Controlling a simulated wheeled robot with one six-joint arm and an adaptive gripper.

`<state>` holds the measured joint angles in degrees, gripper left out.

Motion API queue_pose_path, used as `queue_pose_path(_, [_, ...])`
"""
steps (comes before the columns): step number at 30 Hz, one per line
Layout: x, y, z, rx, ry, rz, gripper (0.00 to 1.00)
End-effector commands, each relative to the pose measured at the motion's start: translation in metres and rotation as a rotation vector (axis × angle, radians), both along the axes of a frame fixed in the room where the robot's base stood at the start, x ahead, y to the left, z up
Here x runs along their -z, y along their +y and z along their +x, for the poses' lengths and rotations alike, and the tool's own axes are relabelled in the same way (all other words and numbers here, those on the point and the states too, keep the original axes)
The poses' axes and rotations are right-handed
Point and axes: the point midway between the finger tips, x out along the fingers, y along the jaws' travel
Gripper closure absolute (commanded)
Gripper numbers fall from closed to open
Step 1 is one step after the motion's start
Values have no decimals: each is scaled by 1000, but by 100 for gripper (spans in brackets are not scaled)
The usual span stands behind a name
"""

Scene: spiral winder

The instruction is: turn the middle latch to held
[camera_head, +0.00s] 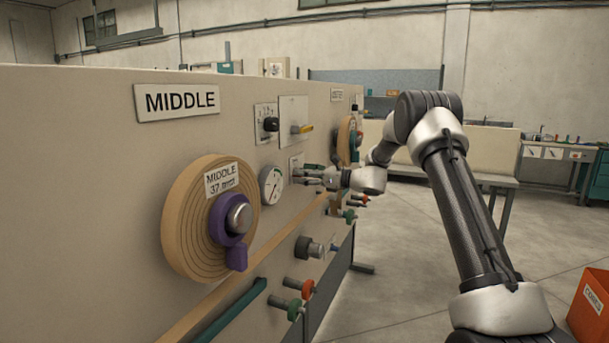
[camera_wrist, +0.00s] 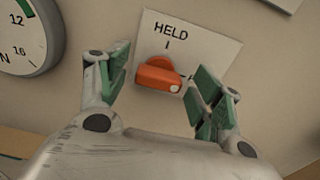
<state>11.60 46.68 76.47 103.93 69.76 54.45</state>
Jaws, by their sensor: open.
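The latch is an orange knob (camera_wrist: 156,76) on a pale plate (camera_wrist: 205,45) marked HELD at the top, with a short tick below the word. The knob lies roughly crosswise, its white-dotted end to the right, away from the HELD tick. My gripper (camera_wrist: 162,80) is open, with one green-padded finger on each side of the knob; I see no clear contact. In the head view my gripper (camera_head: 312,177) is at the panel in front of the latch plate (camera_head: 296,162), right of the round gauge, and mostly hides the knob.
The gauge (camera_head: 271,185) is close left of my gripper and shows in the wrist view (camera_wrist: 25,35). A wound roll (camera_head: 185,220) with a purple hub stands out from the panel (camera_head: 90,170). Several knobs sit below. An orange bin (camera_head: 590,310) stands on open floor at right.

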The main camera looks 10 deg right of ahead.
Motion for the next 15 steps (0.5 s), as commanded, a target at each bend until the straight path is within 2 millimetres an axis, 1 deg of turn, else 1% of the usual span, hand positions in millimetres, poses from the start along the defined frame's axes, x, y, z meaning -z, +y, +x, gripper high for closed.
queue_pose_path(8, [0,1,1,0,-1,-1,34])
queue_pose_path(12, [0,1,1,0,-1,-1,59])
queue_pose_path(14, [0,1,1,0,-1,-1,70])
queue_pose_path(15, [0,1,1,0,-1,-1,78])
